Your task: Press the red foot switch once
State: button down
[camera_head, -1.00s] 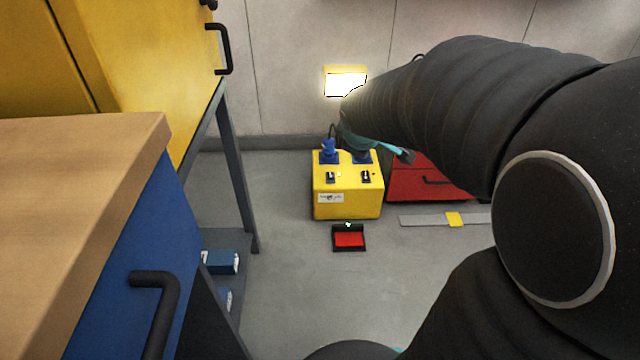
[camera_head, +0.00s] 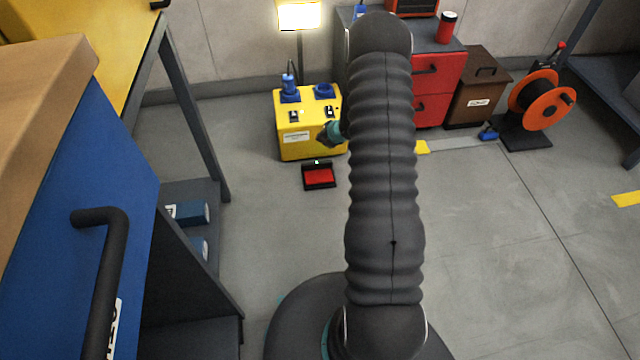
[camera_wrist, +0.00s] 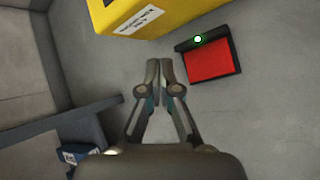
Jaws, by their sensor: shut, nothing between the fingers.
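The red foot switch (camera_head: 319,176) lies on the floor in front of the yellow box, a red pedal in a black frame with a small lit green light at its back edge. The foot switch also shows in the wrist view (camera_wrist: 209,62), at the upper right. My gripper (camera_wrist: 160,64) is shut and empty in the wrist view, its fingertips to the left of the pedal and apart from it in the picture. In the head view the gripper is mostly hidden behind my arm; a teal part of my wrist shows beside the yellow box.
The yellow box (camera_head: 303,141) with blue plugs and switches stands right behind the pedal. A grey and red cabinet (camera_head: 435,72), a brown bin (camera_head: 477,92) and an orange reel (camera_head: 536,98) stand to the right. Floor around the pedal is clear.

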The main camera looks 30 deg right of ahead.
notch_tip(320, 180, down, 9)
jog(key=s+a+n+y, duration=0.1)
jog(key=s+n, duration=0.1)
jog(key=n, duration=0.1)
jog(key=shift+f+y, duration=0.15)
jog(key=shift+y, duration=0.25)
jog(key=shift+f, duration=0.1)
jog(key=b, duration=0.3)
send_over(318, 181)
jog(key=s, duration=0.1)
jog(key=f, duration=0.4)
jog(key=d+f, duration=0.1)
jog(key=f, duration=0.2)
jog(key=shift+s, duration=0.2)
jog(key=shift+f+b, duration=0.8)
jog(key=shift+b, duration=0.2)
jog(key=shift+s+f+b, duration=0.1)
jog(key=shift+f+b, duration=0.3)
jog(key=shift+b, duration=0.25)
jog(key=shift+a+f+b, duration=0.1)
jog(key=shift+f+b, duration=0.25)
jog(key=shift+f, duration=0.45)
dwell(1.0)
jog(key=shift+r+p, duration=0.5)
jog(key=shift+r, duration=0.75)
